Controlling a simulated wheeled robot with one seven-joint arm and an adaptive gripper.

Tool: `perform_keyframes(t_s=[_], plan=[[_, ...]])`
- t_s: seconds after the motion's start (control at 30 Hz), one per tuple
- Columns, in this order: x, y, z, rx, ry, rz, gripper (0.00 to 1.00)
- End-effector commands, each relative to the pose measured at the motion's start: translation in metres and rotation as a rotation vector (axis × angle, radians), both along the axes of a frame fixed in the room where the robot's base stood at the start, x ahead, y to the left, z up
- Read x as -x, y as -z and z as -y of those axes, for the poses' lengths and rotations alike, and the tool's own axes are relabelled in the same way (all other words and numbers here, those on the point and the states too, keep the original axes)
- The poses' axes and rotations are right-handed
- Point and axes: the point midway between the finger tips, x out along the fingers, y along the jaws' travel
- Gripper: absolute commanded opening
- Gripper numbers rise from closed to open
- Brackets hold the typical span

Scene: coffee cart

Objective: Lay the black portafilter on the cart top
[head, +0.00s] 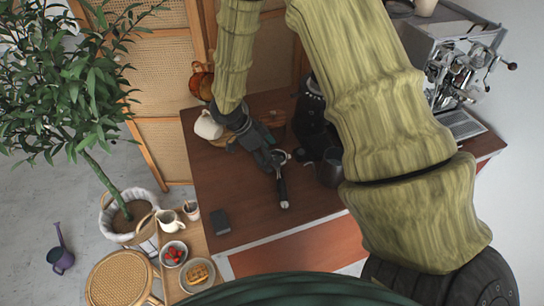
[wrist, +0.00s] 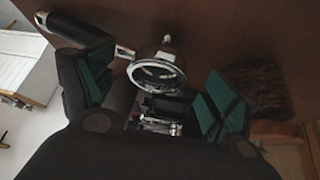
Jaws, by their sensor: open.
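The black portafilter (head: 283,188) appears to lie on the dark brown cart top (head: 240,187), its handle pointing toward the cart's near edge. In the wrist view its black handle (wrist: 62,27) runs to the upper left, past the left finger, and its shiny metal ring (wrist: 158,72) is in front of the gap between the fingers. My gripper (head: 267,150) is just above and beside the portafilter's head. In the wrist view my gripper (wrist: 158,98) is open, with green pads on both sides. I cannot tell whether a finger touches the portafilter.
A dark pitcher (head: 330,167) and a black grinder (head: 313,112) stand right of the portafilter. A white mug (head: 208,125) is at the left. A small dark box (head: 220,222) lies near the front left corner. The espresso machine (head: 455,75) stands at the right. The front middle is clear.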

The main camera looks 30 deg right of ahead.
Motion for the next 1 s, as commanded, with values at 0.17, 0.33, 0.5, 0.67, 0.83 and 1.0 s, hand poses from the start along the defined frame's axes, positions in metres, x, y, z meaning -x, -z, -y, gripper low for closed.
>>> perform_keyframes(t_s=[0.17, 0.33, 0.5, 0.67, 0.83, 1.0], plan=[[-0.01, -0.029, -0.015, -0.003, 0.0, 0.004, 0.88], [-0.017, -0.055, -0.028, -0.002, 0.0, 0.003, 0.88], [-0.023, -0.075, -0.039, -0.001, 0.0, 0.002, 0.88], [-0.026, -0.084, -0.045, -0.001, 0.0, 0.0, 0.88], [-0.026, -0.087, -0.046, 0.0, 0.001, -0.001, 0.88], [-0.026, -0.087, -0.046, 0.0, 0.0, 0.0, 0.88]])
